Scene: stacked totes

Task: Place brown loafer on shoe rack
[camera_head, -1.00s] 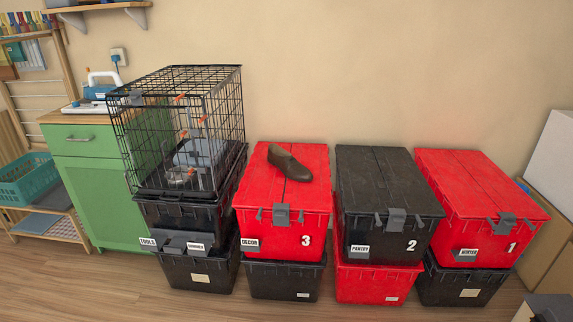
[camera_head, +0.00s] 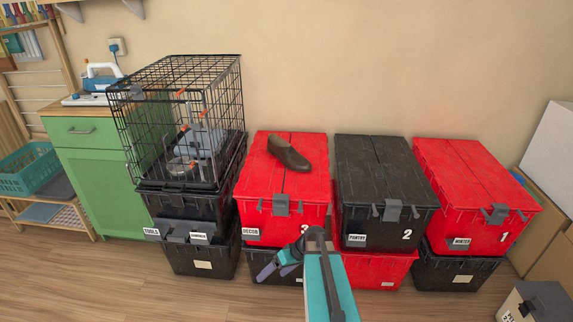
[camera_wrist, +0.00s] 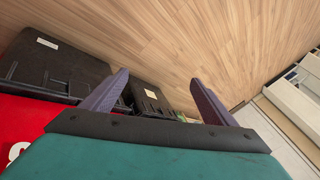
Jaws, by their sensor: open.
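The brown loafer (camera_head: 288,152) lies on top of the closed red tote marked 3 (camera_head: 256,192), toward the back of its lid. My gripper (camera_head: 277,273) is in front of the red tote 3 in the head view, low and apart from the loafer. In the wrist view my gripper (camera_wrist: 158,95) has its two purple fingers spread wide with nothing between them. The loafer does not show in the wrist view. I cannot make out a shoe rack for certain in either view.
A wire cage (camera_head: 180,120) stands on black totes at left, beside a green cabinet (camera_head: 98,190). A black tote marked 2 (camera_head: 385,185) and a red tote marked 1 (camera_head: 475,185) stand to the right.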

